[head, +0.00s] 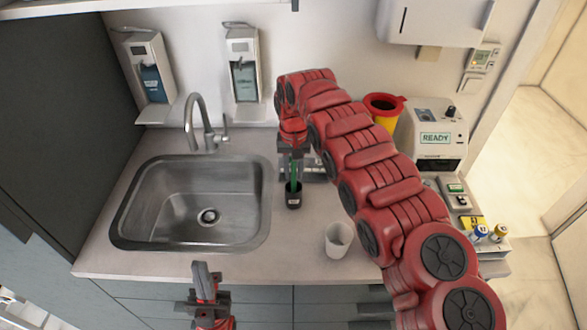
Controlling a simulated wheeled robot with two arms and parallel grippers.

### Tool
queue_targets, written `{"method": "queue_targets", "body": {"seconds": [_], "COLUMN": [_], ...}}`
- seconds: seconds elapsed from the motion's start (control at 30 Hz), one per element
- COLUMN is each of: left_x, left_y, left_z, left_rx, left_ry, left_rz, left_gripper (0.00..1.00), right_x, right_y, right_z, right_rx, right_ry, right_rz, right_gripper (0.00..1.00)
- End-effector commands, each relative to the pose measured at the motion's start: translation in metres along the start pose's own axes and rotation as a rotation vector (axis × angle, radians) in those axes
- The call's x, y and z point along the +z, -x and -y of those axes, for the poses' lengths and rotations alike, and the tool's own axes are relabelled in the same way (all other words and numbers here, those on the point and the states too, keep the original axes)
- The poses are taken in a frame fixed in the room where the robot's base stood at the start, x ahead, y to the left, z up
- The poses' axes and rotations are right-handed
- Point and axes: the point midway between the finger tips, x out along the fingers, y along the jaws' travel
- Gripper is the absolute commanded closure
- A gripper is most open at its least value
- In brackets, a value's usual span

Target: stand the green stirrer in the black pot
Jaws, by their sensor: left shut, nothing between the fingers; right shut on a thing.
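The black pot (294,201) stands upright on the counter, right of the sink. The green stirrer (294,174) is upright, its lower end at the pot's mouth and apparently inside it; how deep I cannot tell. My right gripper (291,152) is above the pot, pointing down and shut on the stirrer's upper part, hiding its top. My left gripper (201,270) is shut and empty, low in the view in front of the counter's front edge, away from the pot.
A steel sink (255,225) with a faucet (192,122) lies to the left. A white cup (338,240) stands right of the pot, near the front edge. A yellow bin with a red lid (384,107) and a white device reading READY (437,120) stand behind my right arm.

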Motion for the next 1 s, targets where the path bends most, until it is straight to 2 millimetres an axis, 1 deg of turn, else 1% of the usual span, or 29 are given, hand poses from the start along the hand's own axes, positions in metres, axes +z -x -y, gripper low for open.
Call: {"method": "queue_targets", "body": {"seconds": [0.2,0.23,0.37,0.4,0.43,0.77,0.87,0.93,1.0], "left_x": [0.000,0.000,0.000,0.000,0.000,0.001,0.002,0.003,0.003], "left_y": [0.000,0.000,0.000,0.000,0.000,0.003,0.010,0.017,0.018], "left_z": [0.000,0.000,0.000,0.000,0.000,0.000,-0.001,-0.001,-0.001], "left_rx": [0.000,0.000,0.000,0.000,0.000,0.000,0.000,0.000,0.000], "left_ry": [0.000,0.000,0.000,0.000,0.000,0.000,0.000,0.000,0.000], "left_rz": [0.000,0.000,0.000,0.000,0.000,0.000,0.000,0.000,0.000], "left_gripper": [1.00,1.00,1.00,1.00,1.00,1.00,1.00,1.00,1.00], "right_x": [0.000,0.000,0.000,0.000,0.000,-0.001,-0.001,-0.001,-0.001], "right_y": [0.000,0.000,0.000,0.000,0.000,0.002,0.012,0.024,0.037], "right_z": [0.000,0.000,0.000,0.000,0.000,0.000,0.000,0.000,0.002], "right_rx": [0.000,0.000,0.000,0.000,0.000,0.000,0.000,0.000,-0.003], "right_ry": [0.000,0.000,0.000,0.000,0.000,0.000,-0.001,0.000,0.002], "right_rz": [0.000,0.000,0.000,0.000,0.000,-0.002,-0.003,-0.004,-0.006], "right_gripper": [1.00,0.69,0.46,0.39,0.36,0.36,0.36,0.36,0.36]}}
